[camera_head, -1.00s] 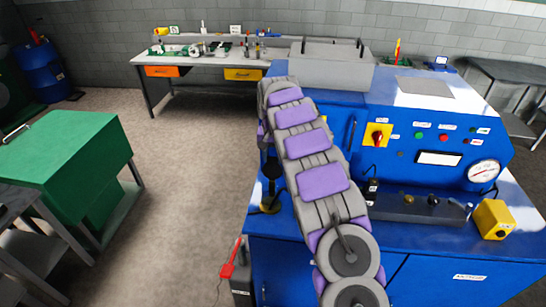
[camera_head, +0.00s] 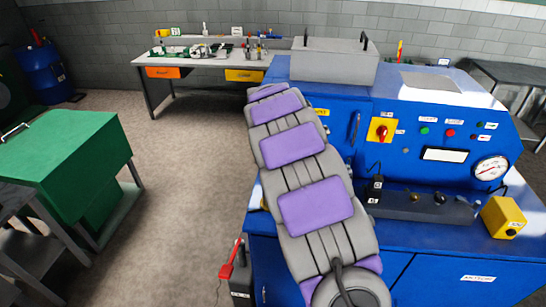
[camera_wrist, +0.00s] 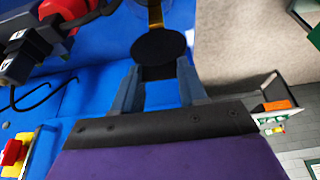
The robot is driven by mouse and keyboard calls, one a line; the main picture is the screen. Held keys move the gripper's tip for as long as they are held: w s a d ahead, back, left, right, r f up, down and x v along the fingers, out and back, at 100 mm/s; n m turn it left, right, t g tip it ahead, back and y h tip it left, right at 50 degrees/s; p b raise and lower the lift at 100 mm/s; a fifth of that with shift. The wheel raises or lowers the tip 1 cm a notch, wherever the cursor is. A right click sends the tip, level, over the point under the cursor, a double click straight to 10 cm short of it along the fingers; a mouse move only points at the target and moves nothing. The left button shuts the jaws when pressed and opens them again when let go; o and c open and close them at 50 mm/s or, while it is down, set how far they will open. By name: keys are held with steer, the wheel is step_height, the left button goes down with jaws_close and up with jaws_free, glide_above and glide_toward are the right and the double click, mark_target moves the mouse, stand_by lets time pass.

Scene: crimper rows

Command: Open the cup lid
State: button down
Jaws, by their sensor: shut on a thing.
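In the wrist view, a round black lid (camera_wrist: 158,46) sits at the tips of my gripper (camera_wrist: 158,72). The two grey fingers are shut on its near edge, one on each side. A narrow yellow-brown part (camera_wrist: 155,12) shows just beyond the lid. The cup's body cannot be made out below the lid. In the head view my arm covers the gripper and the lid.
The blue machine (camera_head: 410,110) carries a yellow-and-red switch (camera_head: 381,131), a gauge (camera_head: 491,168) and a yellow box (camera_head: 503,217). A red and black device (camera_wrist: 65,12) is close by at upper left in the wrist view. Open floor (camera_head: 190,200) lies left of the machine.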

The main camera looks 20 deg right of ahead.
steer(key=shift+f, duration=0.1)
steer(key=c, duration=0.6)
jaws_free()
steer(key=shift+a, duration=0.1)
steer(key=v, duration=1.7)
steer(key=shift+r, duration=0.25)
steer(key=shift+a, duration=0.1)
steer(key=s+a+f+n+g+b, duration=0.1)
steer(key=s+f, duration=0.6)
steer(key=s, duration=0.7)
steer(key=s+a+f+n+g+y+b, duration=0.1)
steer(key=s+a+f+b, duration=0.4)
steer(key=s, duration=0.9)
steer(key=s+a+f+n+g+y+b, duration=0.1)
steer(key=s+a+f+n+g+b, duration=0.2)
steer(key=s+a+f, duration=0.5)
steer(key=s+f+n, duration=0.1)
steer(key=s, duration=0.5)
steer(key=shift+f+n, duration=0.2)
steer(key=shift+n, duration=0.2)
